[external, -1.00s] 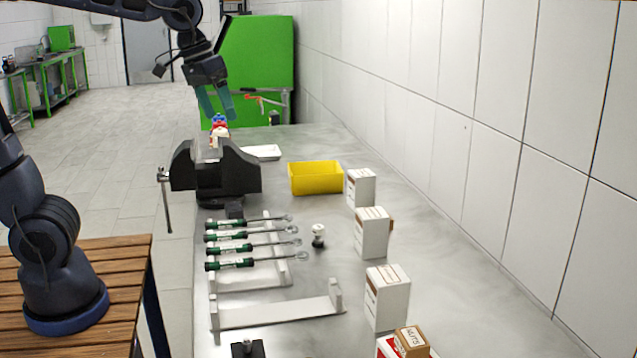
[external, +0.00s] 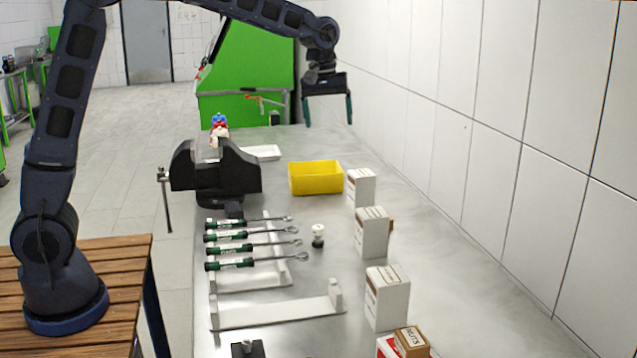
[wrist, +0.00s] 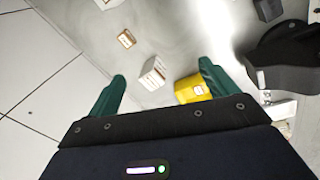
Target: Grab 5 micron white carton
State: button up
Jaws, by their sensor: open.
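Three white cartons stand upright along the wall side of the bench in the external view: a far one (external: 361,188), a middle one (external: 371,234) and a near one (external: 387,299). Their labels are too small to read, so I cannot tell which is the 5 micron carton. My gripper (external: 329,123) is open and empty, pointing down, high above the far end of the bench, beyond the cartons. In the wrist view a white carton (wrist: 153,75) shows between the two spread green fingers, well below and apart from them.
A yellow bin (external: 316,179) stands left of the far carton. Green-handled tools (external: 230,250) lie on white racks. A brown box (wrist: 126,38) sits near the carton. The tiled wall (external: 480,140) bounds the right.

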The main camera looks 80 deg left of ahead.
aim_at(361, 187)
jog(key=w+a+f+n, duration=0.1)
jog(key=w+a+f, duration=0.2)
jog(key=w+f, duration=0.1)
jog(key=w+a+f+n+g, duration=0.1)
jog(key=w+a+f+n, duration=0.1)
jog(key=w+a+f, duration=0.2)
jog(key=w+a+f+n, duration=0.2)
jog(key=w+a+f, duration=0.1)
jog(key=f, duration=0.3)
jog(key=shift+w+a+f, duration=0.1)
jog(key=shift+w+a, duration=0.05)
jog(key=shift+w, duration=0.65)
jog(key=shift+w+a+f, duration=0.1)
jog(key=shift+w+f, duration=0.05)
jog(key=shift+f, duration=2.6)
jog(key=shift+w+a+f, duration=0.1)
jog(key=shift+w+f, duration=0.05)
jog(key=shift+f, duration=2.6)
jog(key=c, duration=1.2)
